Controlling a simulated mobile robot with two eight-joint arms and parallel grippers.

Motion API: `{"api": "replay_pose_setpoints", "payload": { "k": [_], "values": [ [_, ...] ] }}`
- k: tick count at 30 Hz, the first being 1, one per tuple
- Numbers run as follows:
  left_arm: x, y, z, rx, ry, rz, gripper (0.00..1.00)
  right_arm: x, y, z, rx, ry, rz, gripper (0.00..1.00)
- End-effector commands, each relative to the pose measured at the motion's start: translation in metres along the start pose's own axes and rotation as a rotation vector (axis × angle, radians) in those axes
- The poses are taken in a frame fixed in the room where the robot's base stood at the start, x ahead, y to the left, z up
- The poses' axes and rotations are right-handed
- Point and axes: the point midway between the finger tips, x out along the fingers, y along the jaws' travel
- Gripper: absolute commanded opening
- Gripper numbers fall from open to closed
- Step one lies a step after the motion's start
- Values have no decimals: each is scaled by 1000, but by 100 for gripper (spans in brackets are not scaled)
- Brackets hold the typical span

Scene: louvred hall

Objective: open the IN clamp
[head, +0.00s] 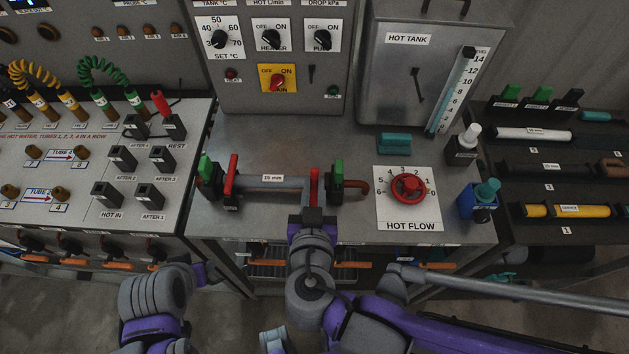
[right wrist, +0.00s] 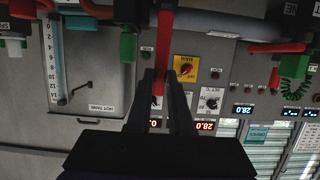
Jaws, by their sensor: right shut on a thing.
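A grey tube (head: 272,181) labelled 15 mm lies between two clamps on the steel bench. The left clamp has a green part (head: 205,168) and an upright red lever (head: 231,174). The right clamp has a green part (head: 337,172) and a red lever (head: 313,186). I cannot read which clamp is marked IN. My right gripper (head: 312,211) is shut on the right clamp's red lever. In the right wrist view, this lever (right wrist: 164,45) runs between the fingers (right wrist: 164,82). The gripper hides the lever's lower part in the head view.
A red HOT FLOW knob (head: 408,187) sits right of the right clamp. A blue block with a teal knob (head: 478,203) stands farther right. The control panel (head: 335,85) and hot tank (head: 400,75) rise behind. Bare bench (head: 275,150) lies behind the tube.

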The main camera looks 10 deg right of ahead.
Motion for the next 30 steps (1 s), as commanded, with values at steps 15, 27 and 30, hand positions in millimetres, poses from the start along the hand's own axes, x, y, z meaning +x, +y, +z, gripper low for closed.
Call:
{"api": "replay_pose_setpoints", "payload": {
  "k": [15, 27, 30],
  "values": [
    [16, 0, 12, 0, -8, 0, 50, -10, 0, 8, 0, 147, 0, 0],
    [16, 0, 12, 0, -8, 0, 50, -10, 0, 8, 0, 148, 0, 27],
    [16, 0, 12, 0, -8, 0, 50, -10, 0, 8, 0, 149, 1, 45]
  ]
}}
